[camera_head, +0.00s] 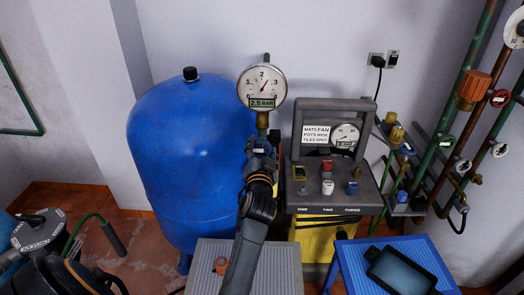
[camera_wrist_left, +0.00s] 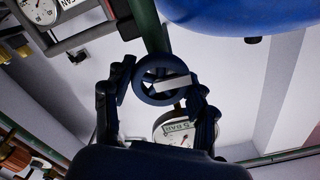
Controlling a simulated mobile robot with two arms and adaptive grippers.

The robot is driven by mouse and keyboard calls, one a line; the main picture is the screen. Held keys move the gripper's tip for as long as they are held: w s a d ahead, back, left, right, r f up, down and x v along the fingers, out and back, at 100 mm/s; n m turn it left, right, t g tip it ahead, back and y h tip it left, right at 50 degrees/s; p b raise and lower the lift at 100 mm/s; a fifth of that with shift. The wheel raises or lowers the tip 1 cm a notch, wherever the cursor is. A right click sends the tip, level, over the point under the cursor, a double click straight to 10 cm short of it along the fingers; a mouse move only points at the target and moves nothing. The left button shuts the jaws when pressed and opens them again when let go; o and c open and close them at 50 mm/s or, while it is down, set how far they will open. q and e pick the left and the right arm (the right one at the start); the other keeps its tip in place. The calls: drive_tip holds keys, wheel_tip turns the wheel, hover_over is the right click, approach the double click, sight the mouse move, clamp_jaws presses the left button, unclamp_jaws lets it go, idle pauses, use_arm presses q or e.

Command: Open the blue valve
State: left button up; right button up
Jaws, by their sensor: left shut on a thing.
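The blue valve (camera_wrist_left: 139,82) is a dark blue round handwheel with spokes, on a green pipe in the left wrist view. A pale tag or bar lies across its middle. My left gripper (camera_wrist_left: 160,100) has one finger on each side of the wheel and is shut on it. In the head view my left gripper (camera_head: 261,158) reaches up from the bottom to the pipe below the gauge and hides most of the valve. The round pressure gauge (camera_head: 262,82) above it is marked 2.5 BAR; it also shows in the left wrist view (camera_wrist_left: 178,130). My right gripper is not in view.
A large blue tank (camera_head: 180,150) stands close on the left. A grey control box (camera_head: 325,188) with knobs stands close on the right. Pipes with several valves run along the right wall. A blue table (camera_head: 350,272) with a dark tray (camera_head: 402,272) is at the lower right.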

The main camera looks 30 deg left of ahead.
sight(262, 111)
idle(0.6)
use_arm(q)
drive_tip(key=o, duration=1.2)
drive_tip(key=shift+r, duration=0.15)
wheel_tip(262, 111, up, 10)
drive_tip(key=shift+f, duration=0.15)
drive_tip(key=shift+f, duration=0.15)
